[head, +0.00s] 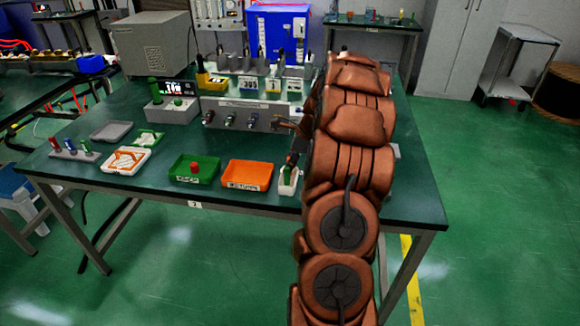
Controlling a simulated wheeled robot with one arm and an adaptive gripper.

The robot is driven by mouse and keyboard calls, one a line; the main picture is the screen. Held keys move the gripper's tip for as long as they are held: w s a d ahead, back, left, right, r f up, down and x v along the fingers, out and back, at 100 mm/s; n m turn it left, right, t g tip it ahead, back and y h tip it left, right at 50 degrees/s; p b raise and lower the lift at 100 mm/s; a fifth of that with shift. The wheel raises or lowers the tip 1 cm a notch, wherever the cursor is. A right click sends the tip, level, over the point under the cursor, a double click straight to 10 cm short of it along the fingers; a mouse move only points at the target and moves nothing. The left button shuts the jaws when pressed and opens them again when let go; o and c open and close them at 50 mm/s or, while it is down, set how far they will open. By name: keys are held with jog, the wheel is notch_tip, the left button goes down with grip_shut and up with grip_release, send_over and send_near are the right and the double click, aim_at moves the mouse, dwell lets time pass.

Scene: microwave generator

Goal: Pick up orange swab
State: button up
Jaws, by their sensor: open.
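No clearly recognisable orange swab shows at this size. A white tray (112,167) at the front left of the green table holds a flat white and orange piece (125,160), which may be the swab. A smaller green and white tray (148,138) lies just behind it. My gripper (293,152) is a dark shape left of my arm, over the table's right half near a small white holder (288,187) with a green item. It is open and well to the right of the white tray. My arm partly hides it.
A green bin (207,178) with a red item and an orange bin (247,174) stand between the white tray and my gripper. A rack of coloured vials (75,153) is at the left. Grey instruments (240,115) and a blue box (278,30) stand behind.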

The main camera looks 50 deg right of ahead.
jog(key=shift+w+a+f, duration=0.1)
jog(key=shift+f, duration=0.2)
grip_shut()
jog(key=shift+r, duration=0.1)
